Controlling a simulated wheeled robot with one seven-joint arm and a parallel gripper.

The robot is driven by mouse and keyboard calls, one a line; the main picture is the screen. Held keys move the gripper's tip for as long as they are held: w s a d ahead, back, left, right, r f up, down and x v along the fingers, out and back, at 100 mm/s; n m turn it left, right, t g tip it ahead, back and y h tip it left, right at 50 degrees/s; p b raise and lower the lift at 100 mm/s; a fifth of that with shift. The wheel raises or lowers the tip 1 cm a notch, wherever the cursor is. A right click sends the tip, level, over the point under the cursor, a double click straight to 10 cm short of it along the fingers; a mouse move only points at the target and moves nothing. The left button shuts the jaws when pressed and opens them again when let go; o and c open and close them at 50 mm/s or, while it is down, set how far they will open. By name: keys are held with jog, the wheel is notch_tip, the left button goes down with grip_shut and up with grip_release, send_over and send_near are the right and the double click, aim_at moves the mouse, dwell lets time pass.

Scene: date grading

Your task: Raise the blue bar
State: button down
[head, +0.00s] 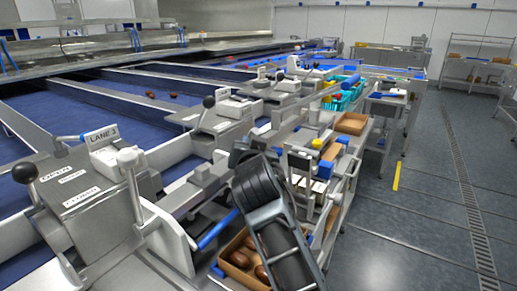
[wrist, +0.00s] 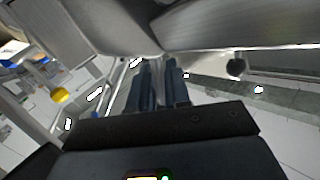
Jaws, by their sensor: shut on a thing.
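A blue bar (head: 218,229) slants up to the right in the head view, below the grey lane machinery. Its upper end runs behind my dark arm. In the wrist view, the two dark fingers of my gripper (wrist: 160,66) stand close together with a narrow gap, beneath a large grey metal surface (wrist: 110,27). My gripper is shut on the bar. The contact itself is hidden in the head view by my arm, and the bar is not clearly seen between the fingers in the wrist view.
The lane 3 box (head: 85,190), with a black-knobbed lever, stands at the left. A cardboard box (head: 224,270) of brown dates lies low beside my arm. Carts with boxes and turquoise baskets (head: 345,98) stand behind. The grey floor (head: 415,230) at the right is clear.

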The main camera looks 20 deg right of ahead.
jog(key=shift+w+a+r+n+g+p, duration=0.4)
jog(key=shift+r+n+g+p, duration=0.15)
jog(key=shift+p, duration=0.45)
jog(key=shift+w+a+n+g+p, duration=0.25)
jog(key=shift+w+n+g+p, duration=0.2)
jog(key=shift+p, duration=0.4)
jog(key=shift+w+a+f+n+g+h+p, duration=0.2)
jog(key=shift+w+a+n+g+p, duration=0.1)
jog(key=shift+n+g+p, duration=0.2)
jog(key=shift+w+a+f+n+g+h+p, duration=0.15)
jog(key=shift+w+n+g+p, duration=0.2)
jog(key=shift+p, duration=0.2)
jog(key=c, duration=1.2)
grip_release()
jog(key=shift+o, duration=0.2)
jog(key=b+v, duration=0.1)
jog(key=v, duration=0.6)
jog(key=shift+s+a+r, duration=0.2)
jog(key=shift+s+r, duration=0.05)
jog(key=shift+s, duration=0.05)
